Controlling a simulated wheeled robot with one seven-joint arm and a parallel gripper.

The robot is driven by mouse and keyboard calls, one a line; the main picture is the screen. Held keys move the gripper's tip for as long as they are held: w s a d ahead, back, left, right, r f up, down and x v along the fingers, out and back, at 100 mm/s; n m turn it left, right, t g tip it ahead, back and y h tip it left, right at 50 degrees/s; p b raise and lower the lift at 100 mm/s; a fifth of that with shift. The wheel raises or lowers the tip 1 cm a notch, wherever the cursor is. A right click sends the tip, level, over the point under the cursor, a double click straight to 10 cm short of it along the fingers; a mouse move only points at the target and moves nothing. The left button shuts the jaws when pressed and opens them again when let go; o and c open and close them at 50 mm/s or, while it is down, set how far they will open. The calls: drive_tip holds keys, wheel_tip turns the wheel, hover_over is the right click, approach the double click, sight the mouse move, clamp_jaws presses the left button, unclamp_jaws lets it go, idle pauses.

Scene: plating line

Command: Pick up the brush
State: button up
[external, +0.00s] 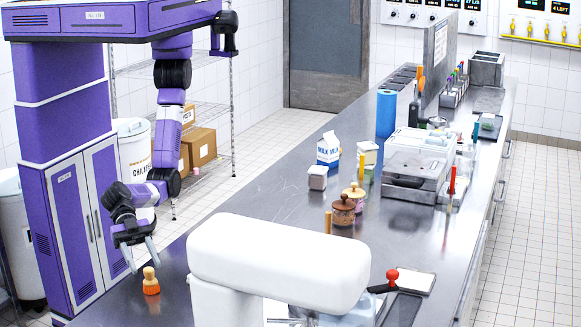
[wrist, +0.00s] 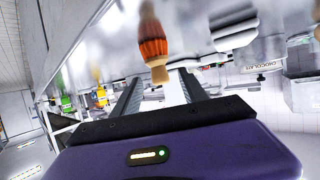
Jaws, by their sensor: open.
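The brush (external: 151,286) stands upright on the steel counter at the front left, an orange ribbed body with a pale wooden knob on top. It also shows in the wrist view (wrist: 153,42), top centre, its knob pointing towards my gripper. My gripper (external: 146,266) is open, fingers pointing down, just over the brush. In the wrist view the knob appears between the fingertips of my gripper (wrist: 160,77); no finger visibly grips it. I cannot tell how far the knob reaches between the fingers.
A large white machine (external: 280,255) stands close on the right of the brush. Further along the counter (external: 275,190) are wooden-lidded jars (external: 343,211), a milk carton (external: 328,149) and a blue roll (external: 386,113). The counter just around the brush is clear.

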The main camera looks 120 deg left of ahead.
sight(151, 278)
drive_tip(key=shift+p+x, duration=0.55)
drive_tip(key=shift+x, duration=3.2)
drive_tip(key=shift+s, duration=0.1)
clamp_jaws()
